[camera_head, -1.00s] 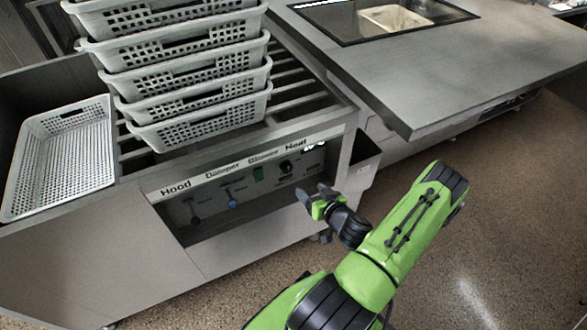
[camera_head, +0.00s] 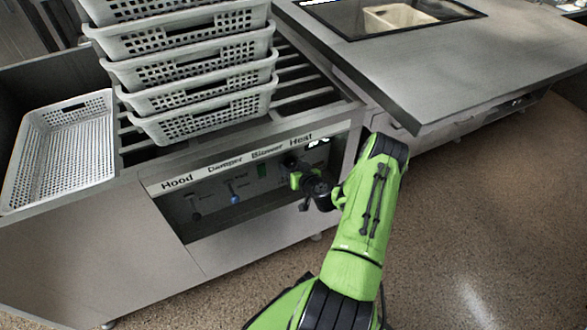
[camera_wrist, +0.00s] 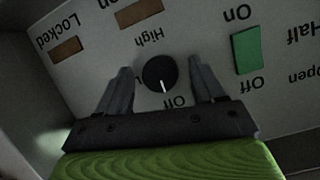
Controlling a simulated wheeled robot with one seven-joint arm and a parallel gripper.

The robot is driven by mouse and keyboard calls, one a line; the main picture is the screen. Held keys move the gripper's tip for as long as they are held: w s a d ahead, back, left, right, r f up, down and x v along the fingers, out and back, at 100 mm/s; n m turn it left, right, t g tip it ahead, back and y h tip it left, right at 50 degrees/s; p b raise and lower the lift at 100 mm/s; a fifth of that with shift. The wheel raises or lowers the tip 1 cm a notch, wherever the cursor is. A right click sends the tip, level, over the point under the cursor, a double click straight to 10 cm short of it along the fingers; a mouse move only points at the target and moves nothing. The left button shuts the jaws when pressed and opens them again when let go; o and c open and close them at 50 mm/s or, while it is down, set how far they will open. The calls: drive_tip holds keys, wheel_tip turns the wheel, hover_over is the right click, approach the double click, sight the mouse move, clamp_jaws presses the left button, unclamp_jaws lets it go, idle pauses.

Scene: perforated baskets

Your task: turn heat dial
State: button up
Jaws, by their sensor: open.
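The heat dial (camera_wrist: 160,74) is a round black knob with a white pointer line, on a grey panel in the wrist view, where the picture is upside down. The pointer runs toward an "Off" label, and a "High" label is on the other side. My gripper (camera_wrist: 162,82) is open, with one finger on each side of the dial. I cannot tell whether the fingers touch it. In the head view my gripper (camera_head: 292,170) is at the control panel (camera_head: 215,196), under the "Heat" label, and my arm and gripper hide the dial.
A green switch (camera_wrist: 246,50) marked "On" is beside the dial. Brown rectangles (camera_wrist: 140,12) are near the "High" and "Locked" labels. A stack of white perforated baskets (camera_head: 200,88) stands above the panel, with one basket (camera_head: 62,150) at left. A counter (camera_head: 430,75) is at right.

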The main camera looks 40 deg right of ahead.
drive_tip(key=shift+c, duration=0.3)
drive_tip(key=c, duration=1)
drive_tip(key=shift+s, duration=0.1)
drive_tip(key=m, duration=0.1)
drive_tip(key=m+y, duration=0.1)
drive_tip(key=shift+d+f+m+t+y+b, duration=0.1)
drive_tip(key=shift+d+m+t+y+b, duration=0.05)
drive_tip(key=shift+m+t+y+b, duration=0.2)
drive_tip(key=m+t+y, duration=0.1)
drive_tip(key=m+y, duration=0.1)
drive_tip(key=m, duration=0.1)
drive_tip(key=shift+d, duration=0.1)
drive_tip(key=m, duration=0.2)
drive_tip(key=m+t+y, duration=0.1)
drive_tip(key=m, duration=0.1)
drive_tip(key=shift+s+f+t, duration=0.1)
drive_tip(key=shift+f+t, duration=0.05)
drive_tip(key=shift+t, duration=0.1)
drive_tip(key=shift+f+m+t+y, duration=0.1)
drive_tip(key=shift+m+t+y, duration=0.5)
drive_tip(key=shift+m, duration=1.35)
drive_tip(key=shift+t, duration=0.3)
